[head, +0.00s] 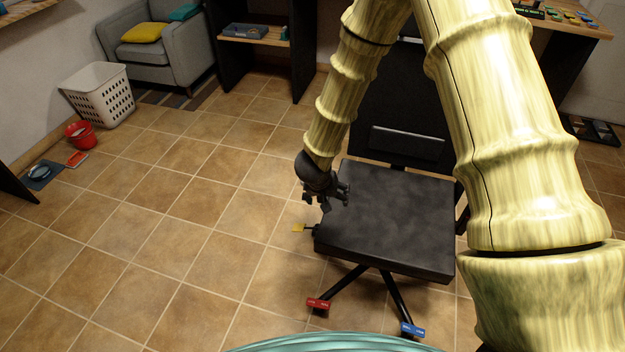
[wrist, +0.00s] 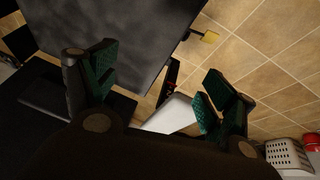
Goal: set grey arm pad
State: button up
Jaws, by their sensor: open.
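The black office chair's seat (head: 390,215) is in the middle of the head view, and its dark surface fills the upper left of the wrist view (wrist: 110,35). My gripper (head: 333,197) is above the seat's left edge, pointing down. In the wrist view its two green-padded fingers (wrist: 160,90) are spread apart, with nothing gripped. A light grey, flat piece (wrist: 172,115), which looks like the arm pad, shows between and beyond the fingers, beside the seat. Part of it is hidden by my gripper. I cannot make it out in the head view.
A yellow-tipped lever (head: 298,228) sticks out left of the seat. The chair's feet carry red (head: 318,304) and blue (head: 412,329) ends. A white basket (head: 99,93), a red bucket (head: 80,134) and a grey armchair (head: 160,55) stand at the left. Tiled floor between is clear.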

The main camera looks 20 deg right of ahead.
jog(key=w+a+r+m+b, duration=0.2)
jog(key=w+a+r, duration=0.1)
jog(key=w+r, duration=0.5)
jog(key=shift+y, duration=0.4)
jog(key=x, duration=0.3)
jog(key=b+x, duration=0.1)
jog(key=x, duration=0.7)
jog(key=shift+w+a, duration=0.15)
jog(key=shift+w, duration=0.1)
jog(key=c, duration=1.5)
jog(key=shift+o, duration=0.2)
notch_tip(320, 180, up, 3)
jog(key=p, duration=0.4)
jog(key=shift+r+p, duration=0.15)
jog(key=shift+p, duration=0.2)
jog(key=o, duration=1.5)
jog(key=shift+c, duration=0.2)
